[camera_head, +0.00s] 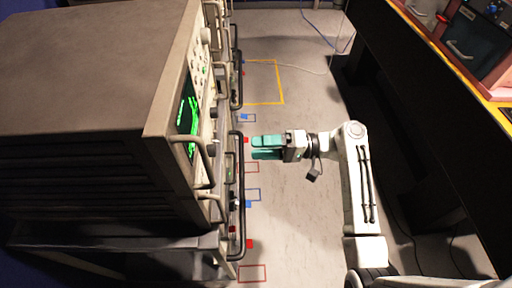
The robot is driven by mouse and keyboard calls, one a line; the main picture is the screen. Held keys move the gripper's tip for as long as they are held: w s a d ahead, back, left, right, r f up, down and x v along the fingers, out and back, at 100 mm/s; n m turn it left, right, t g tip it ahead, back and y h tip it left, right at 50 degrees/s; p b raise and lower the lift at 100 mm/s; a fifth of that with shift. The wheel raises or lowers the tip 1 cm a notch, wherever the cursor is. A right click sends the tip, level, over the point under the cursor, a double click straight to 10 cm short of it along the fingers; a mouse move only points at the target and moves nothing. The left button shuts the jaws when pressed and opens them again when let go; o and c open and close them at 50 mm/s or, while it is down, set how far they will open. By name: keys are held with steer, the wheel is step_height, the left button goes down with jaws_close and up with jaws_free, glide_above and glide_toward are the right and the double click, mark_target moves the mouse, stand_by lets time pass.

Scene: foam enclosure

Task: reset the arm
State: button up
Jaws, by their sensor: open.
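My gripper (264,147) has teal fingers and shows near the middle of the camera_head view. It points left, toward the front of an equipment rack (150,150). The two fingers are apart, and I see nothing held between them. The fingertips are close to the rack's front handles; I cannot tell whether they touch. My white arm bends at an elbow to the right of the gripper and runs down to the bottom right.
The rack fills the left side, with a green-lit screen (188,117) and protruding handles (241,195). A dark bench (420,90) stands on the right. Red and blue marks and a yellow outline (282,84) lie on the grey floor. A cable (318,72) crosses the far floor.

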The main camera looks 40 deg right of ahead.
stand_by(0.4)
steer(key=s+a+f+n+g+h, duration=0.2)
steer(key=s+a+f+g+h, duration=0.35)
steer(key=s+f, duration=0.55)
steer(key=s+d+n+g+h, duration=0.3)
steer(key=s+h, duration=0.6)
steer(key=s, duration=0.3)
steer(key=shift+s+d+f+g, duration=0.25)
steer(key=shift+d+g, duration=0.3)
steer(key=shift+d, duration=0.25)
